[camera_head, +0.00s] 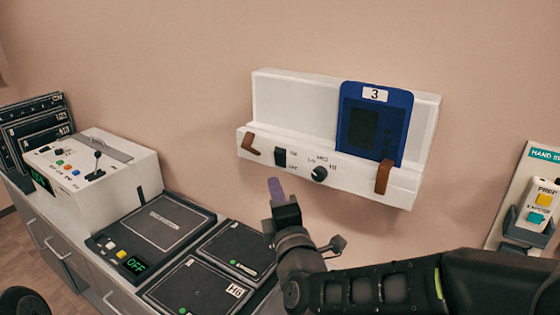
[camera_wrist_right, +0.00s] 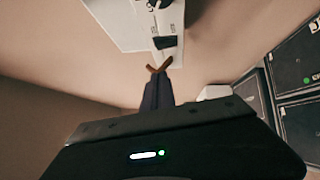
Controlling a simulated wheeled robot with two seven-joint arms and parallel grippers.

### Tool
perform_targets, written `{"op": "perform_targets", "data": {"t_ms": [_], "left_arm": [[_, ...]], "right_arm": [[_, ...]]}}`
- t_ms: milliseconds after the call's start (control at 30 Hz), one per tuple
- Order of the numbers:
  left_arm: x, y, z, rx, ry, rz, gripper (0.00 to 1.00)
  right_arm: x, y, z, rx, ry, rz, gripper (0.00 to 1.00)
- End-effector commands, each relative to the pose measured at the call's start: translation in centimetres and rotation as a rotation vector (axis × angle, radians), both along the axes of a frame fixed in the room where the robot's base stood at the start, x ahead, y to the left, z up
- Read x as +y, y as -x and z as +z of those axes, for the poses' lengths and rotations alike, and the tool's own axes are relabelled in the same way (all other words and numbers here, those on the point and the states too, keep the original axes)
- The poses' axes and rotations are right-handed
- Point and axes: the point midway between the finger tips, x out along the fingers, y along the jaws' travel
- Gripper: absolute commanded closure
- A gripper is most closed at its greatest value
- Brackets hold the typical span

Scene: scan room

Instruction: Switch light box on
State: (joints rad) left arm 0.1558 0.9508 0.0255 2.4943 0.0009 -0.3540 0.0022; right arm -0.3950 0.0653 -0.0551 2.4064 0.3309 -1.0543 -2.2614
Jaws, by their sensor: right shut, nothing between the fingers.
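The white light box (camera_head: 290,105) is mounted on the wall and also shows at the top of the wrist view (camera_wrist_right: 120,25). Its black rocker switch (camera_head: 281,157) sits on the front ledge, left of the round black knob (camera_head: 319,173) marked LO, MID and HI. The switch also shows in the wrist view (camera_wrist_right: 165,42). My right gripper (camera_head: 277,188) is shut and empty, its fingertips just below the switch and apparently apart from it. Its closed fingers (camera_wrist_right: 158,88) point toward the box in the wrist view. My left gripper is not in view.
Below left stand a control console (camera_head: 95,165), a black scale-like pad reading OFF (camera_head: 150,235) and dark cassettes (camera_head: 200,285). A handset holder (camera_head: 528,205) hangs at right.

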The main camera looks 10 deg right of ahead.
Motion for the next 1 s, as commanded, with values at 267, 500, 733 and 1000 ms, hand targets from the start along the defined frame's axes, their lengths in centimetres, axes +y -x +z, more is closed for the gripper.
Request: {"op": "perform_targets", "data": {"t_ms": [267, 500, 733, 1000], "left_arm": [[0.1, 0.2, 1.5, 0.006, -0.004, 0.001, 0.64], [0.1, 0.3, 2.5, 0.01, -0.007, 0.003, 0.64], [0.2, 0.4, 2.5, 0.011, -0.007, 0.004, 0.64], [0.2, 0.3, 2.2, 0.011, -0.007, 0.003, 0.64]], "right_arm": [[0.0, -5.7, 0.9, 0.002, 0.001, -0.001, 1.0], [-2.3, -7.8, 1.5, 0.0, 0.001, -0.002, 1.0], [-2.8, -8.3, 1.5, 0.0, 0.0, 0.0, 1.0], [-3.0, -8.4, 1.5, -0.001, 0.0, -0.001, 1.0]]}}
